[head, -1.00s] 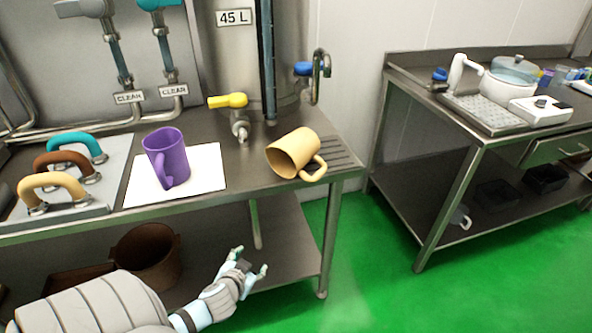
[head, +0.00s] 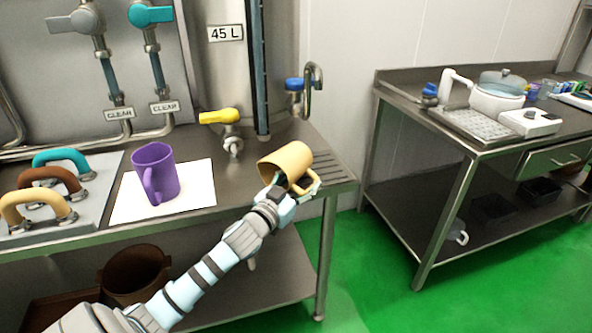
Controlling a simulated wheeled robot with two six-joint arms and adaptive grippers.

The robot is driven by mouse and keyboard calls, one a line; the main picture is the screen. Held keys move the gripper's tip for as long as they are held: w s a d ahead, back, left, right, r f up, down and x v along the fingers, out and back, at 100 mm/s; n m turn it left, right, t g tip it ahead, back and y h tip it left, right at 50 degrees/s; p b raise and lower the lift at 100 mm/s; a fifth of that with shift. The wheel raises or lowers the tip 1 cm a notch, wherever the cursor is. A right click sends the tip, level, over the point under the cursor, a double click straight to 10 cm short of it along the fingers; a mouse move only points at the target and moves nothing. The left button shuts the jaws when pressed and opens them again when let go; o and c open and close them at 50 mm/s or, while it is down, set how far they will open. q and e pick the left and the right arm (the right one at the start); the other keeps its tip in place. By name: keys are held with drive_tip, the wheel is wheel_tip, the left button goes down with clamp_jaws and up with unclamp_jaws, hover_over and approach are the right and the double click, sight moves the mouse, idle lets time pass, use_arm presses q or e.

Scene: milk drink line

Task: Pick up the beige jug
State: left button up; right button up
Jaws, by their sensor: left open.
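The beige jug (head: 284,160) is near the right end of the metal counter, by the drain slots. It looks tilted, with its handle toward the lower right. My left gripper (head: 291,188) is open at the jug's near side, by the handle. The fingers overlap the jug's lower part and handle in the picture, and whether they touch it I cannot tell. The jug's base is partly hidden behind the gripper. My right gripper is not in view.
A purple jug (head: 155,172) stands on a white mat (head: 196,188) to the left. A yellow-handled tap (head: 219,117) is behind. Coloured handles (head: 40,208) sit at far left. A second metal table (head: 455,150) with appliances stands right, across green floor (head: 372,275).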

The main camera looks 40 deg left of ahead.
sight(306, 185)
use_arm(q)
drive_tip(key=w, duration=0.3)
drive_tip(key=shift+w+a+r+b, duration=0.1)
drive_tip(key=shift+w+a+b, duration=0.05)
drive_tip(key=shift+w+b, duration=0.2)
drive_tip(key=shift+s, duration=0.2)
clamp_jaws()
